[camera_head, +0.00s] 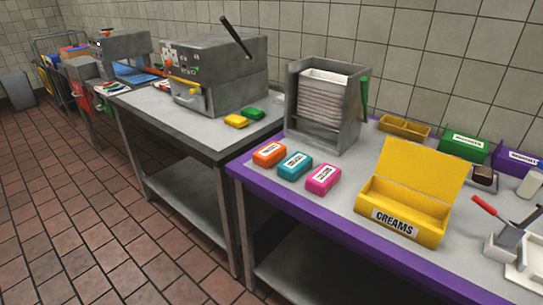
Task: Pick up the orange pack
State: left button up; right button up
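The orange pack (269,154) lies on the near table with a white label on top. It is the leftmost in a slanted row of packs, close to the table's purple left edge. A teal pack (295,165) lies just right of it, apart by a small gap. A pink pack (323,178) lies beyond the teal one. Neither of my grippers shows in the head view.
A grey metal dispenser (356,119) stands behind the packs. An open yellow box labelled CREAMS (405,215) stands to their right. Yellow (236,121) and green (252,113) packs lie on the farther table by a grey machine (213,75). The tiled floor at left is clear.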

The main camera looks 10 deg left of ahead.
aim_at(268, 155)
jog(key=i+j+z, duration=0.3)
jog(key=j, duration=0.3)
jog(key=i+j+z, duration=0.3)
jog(key=j, duration=0.4)
jog(key=i+j+z, duration=0.15)
jog(key=j, duration=0.2)
jog(key=i+j+z, duration=0.15)
jog(key=j, duration=0.25)
